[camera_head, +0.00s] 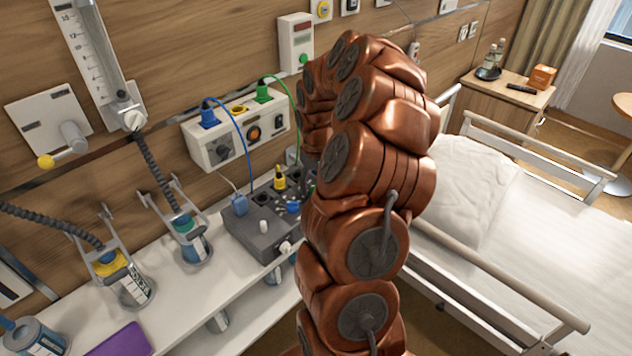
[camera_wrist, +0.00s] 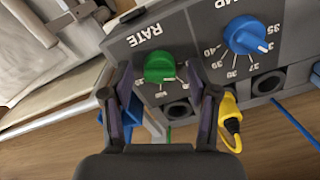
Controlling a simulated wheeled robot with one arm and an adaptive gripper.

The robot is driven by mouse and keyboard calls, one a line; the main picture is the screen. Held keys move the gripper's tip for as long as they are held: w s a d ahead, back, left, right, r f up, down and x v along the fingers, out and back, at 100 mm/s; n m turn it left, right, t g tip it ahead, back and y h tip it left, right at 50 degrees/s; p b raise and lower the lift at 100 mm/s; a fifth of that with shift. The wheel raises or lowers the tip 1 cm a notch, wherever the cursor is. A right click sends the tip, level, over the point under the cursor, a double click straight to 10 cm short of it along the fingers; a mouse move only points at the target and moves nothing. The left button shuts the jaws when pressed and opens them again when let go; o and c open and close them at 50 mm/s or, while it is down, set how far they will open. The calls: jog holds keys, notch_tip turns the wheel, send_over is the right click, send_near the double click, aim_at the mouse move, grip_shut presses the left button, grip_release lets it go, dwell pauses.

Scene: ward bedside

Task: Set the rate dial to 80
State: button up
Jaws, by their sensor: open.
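The rate dial (camera_wrist: 158,66) is a green knob under the word RATE on a dark grey panel (camera_wrist: 205,28) in the wrist view. Its scale numbers are small and partly hidden, so I cannot tell its setting. My gripper (camera_wrist: 160,78) is open, with one finger on each side of the green dial in the picture. Nothing is between the fingers except the view of the dial, and I cannot tell whether they touch it. In the head view my own arm hides the gripper and the green dial.
A blue dial (camera_wrist: 246,36) with numbers in the thirties sits right of the green one. A yellow plug (camera_wrist: 229,122) and a socket (camera_wrist: 179,111) are close to the right finger. In the head view, a bed (camera_head: 540,250) stands right and a shelf (camera_head: 215,290) holds bottles.

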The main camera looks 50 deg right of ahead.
jog(key=shift+c, duration=0.3)
grip_shut()
